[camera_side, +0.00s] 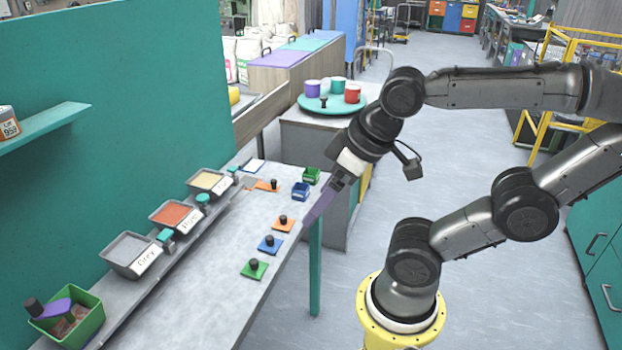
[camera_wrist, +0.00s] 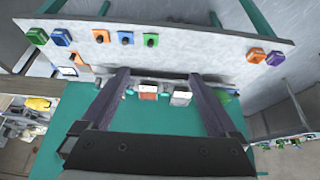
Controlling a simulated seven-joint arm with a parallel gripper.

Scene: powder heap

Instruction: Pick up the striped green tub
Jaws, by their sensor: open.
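A small green tub (camera_side: 311,176) stands at the far right corner of the grey table, just behind a blue tub (camera_side: 301,191). The green tub also shows at the upper left of the wrist view (camera_wrist: 37,36), beside the blue tub (camera_wrist: 61,37). Stripes are too small to make out. My gripper (camera_side: 309,220) points down and left above the table's right edge, nearer the side camera than the green tub. In the wrist view my gripper's two fingers (camera_wrist: 160,76) are wide apart with nothing held between them.
Knobbed plates in orange (camera_side: 284,226), blue (camera_side: 269,247) and green (camera_side: 254,271) line the table's right side. Trays of grey, orange and yellow powder (camera_side: 176,216) stand along the left. A larger green bin (camera_side: 92,325) holds a purple tool. The table's middle is clear.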

